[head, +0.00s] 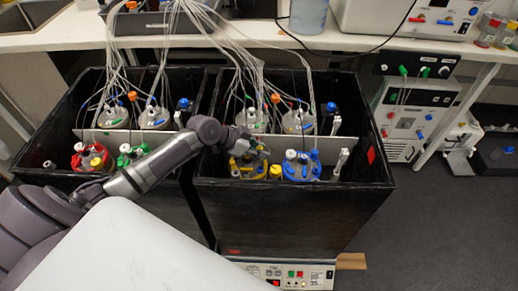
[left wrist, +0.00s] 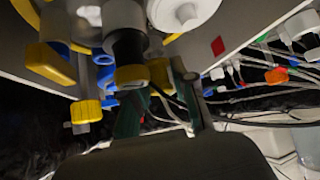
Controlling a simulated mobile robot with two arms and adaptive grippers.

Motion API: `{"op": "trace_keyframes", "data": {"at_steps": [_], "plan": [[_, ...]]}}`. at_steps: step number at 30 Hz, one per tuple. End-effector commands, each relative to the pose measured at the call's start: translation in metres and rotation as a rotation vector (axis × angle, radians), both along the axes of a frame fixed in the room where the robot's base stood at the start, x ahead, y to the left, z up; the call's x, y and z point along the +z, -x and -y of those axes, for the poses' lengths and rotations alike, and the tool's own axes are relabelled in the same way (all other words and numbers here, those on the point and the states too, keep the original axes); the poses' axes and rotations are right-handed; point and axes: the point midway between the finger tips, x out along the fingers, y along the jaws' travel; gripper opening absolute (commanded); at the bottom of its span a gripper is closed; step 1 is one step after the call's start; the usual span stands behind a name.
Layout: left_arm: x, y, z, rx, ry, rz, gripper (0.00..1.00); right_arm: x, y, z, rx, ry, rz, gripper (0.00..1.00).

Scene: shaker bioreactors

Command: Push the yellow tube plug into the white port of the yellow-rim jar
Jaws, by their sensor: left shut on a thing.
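The yellow-rim jar (head: 247,174) sits in the front left of the right black box, partly covered by my left gripper (head: 251,149). In the left wrist view, my left gripper (left wrist: 160,88) is shut, with a yellow piece, seemingly the yellow tube plug (left wrist: 159,72), between its green-padded fingers. The plug is close to the jar's top fittings. A black fitting with a yellow end (left wrist: 132,76) hangs beside it. White fittings (left wrist: 183,12) show at the top edge; I cannot tell which is the white port or whether the plug touches it. My right gripper is not in view.
A blue-rim jar (head: 301,171) stands right of the yellow-rim jar. More jars with tubes stand behind a grey divider. The left black box (head: 50,130) holds red-rim and green-rim jars. Tube bundles (head: 205,35) hang from above. The box walls (head: 290,210) enclose the jars.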

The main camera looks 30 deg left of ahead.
Motion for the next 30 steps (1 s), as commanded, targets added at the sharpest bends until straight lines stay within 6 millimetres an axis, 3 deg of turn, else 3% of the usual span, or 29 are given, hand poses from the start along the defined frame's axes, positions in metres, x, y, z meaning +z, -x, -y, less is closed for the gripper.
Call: {"op": "trace_keyframes", "data": {"at_steps": [23, 24, 28, 30], "plan": [[-0.0099, 0.0003, 0.0, 0.0, -0.001, -0.001, 0.1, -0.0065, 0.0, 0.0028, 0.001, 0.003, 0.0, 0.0], [-0.0099, 0.0003, 0.0, -0.001, 0.0, -0.001, 0.31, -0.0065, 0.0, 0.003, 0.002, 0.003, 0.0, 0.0], [-0.0099, 0.0003, 0.0, 0.0, -0.001, -0.001, 0.53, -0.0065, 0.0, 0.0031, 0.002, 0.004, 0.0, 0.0], [-0.0098, 0.0002, 0.0, 0.0, -0.001, -0.001, 0.55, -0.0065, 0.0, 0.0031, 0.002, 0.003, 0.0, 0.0]]}}
